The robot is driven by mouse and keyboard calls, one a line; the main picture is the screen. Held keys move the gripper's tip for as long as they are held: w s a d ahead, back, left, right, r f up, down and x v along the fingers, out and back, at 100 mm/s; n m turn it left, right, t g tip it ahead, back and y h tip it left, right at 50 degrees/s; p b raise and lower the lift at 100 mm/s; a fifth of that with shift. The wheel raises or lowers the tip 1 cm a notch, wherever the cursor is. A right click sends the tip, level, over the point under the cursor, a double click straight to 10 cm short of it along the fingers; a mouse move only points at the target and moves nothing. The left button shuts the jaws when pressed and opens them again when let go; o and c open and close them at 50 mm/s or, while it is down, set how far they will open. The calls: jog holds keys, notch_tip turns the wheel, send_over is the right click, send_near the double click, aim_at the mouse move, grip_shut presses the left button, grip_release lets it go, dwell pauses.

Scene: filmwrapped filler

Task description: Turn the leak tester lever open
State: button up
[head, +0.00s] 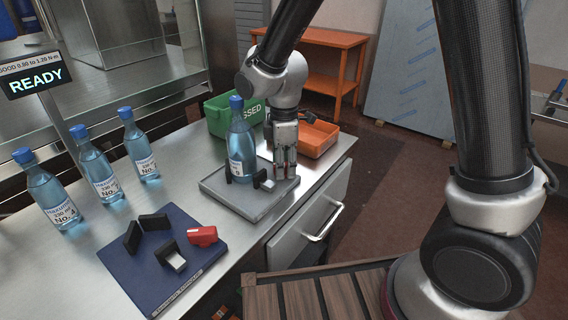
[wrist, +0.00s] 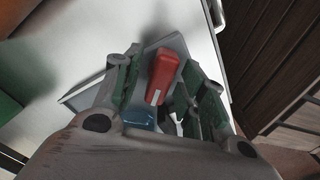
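A red lever (wrist: 163,75) sits on a grey plate (head: 225,197) that also bears a clear blue-capped bottle (head: 241,145) between black jaws. My gripper (head: 284,172) points down at the plate's right side, close beside the bottle. In the wrist view its two fingers (wrist: 165,90) stand on either side of the red lever, apart from each other. They look open, and I cannot tell whether either touches the lever. In the head view the fingers hide most of this lever. A second red lever (head: 203,235) sits on a dark blue plate (head: 120,262) with empty black jaws.
Several blue-capped bottles (head: 101,173) stand at the left of the steel bench. A READY display (head: 36,80) stands behind them. A green crate (head: 215,113) and an orange tray (head: 318,140) are behind the grey plate. The bench edge with a drawer handle (head: 322,222) is at right.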

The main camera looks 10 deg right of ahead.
notch_tip(320, 180, up, 12)
dwell(0.6)
jog(key=s+d+r+m+t, duration=0.1)
jog(key=s+d+r+m, duration=0.1)
jog(key=s+d+m, duration=0.4)
jog(key=s+d+r+m+t, duration=0.2)
jog(key=s+d+m, duration=0.4)
jog(key=d, duration=0.6)
jog(key=s+d+r+m+t, duration=0.1)
jog(key=s+d+r+m, duration=0.3)
jog(key=d, duration=0.5)
jog(key=shift+s+d+r+m, duration=0.2)
jog(key=shift+s+d+m, duration=0.15)
jog(key=shift+s+m, duration=0.7)
jog(key=shift+w, duration=0.15)
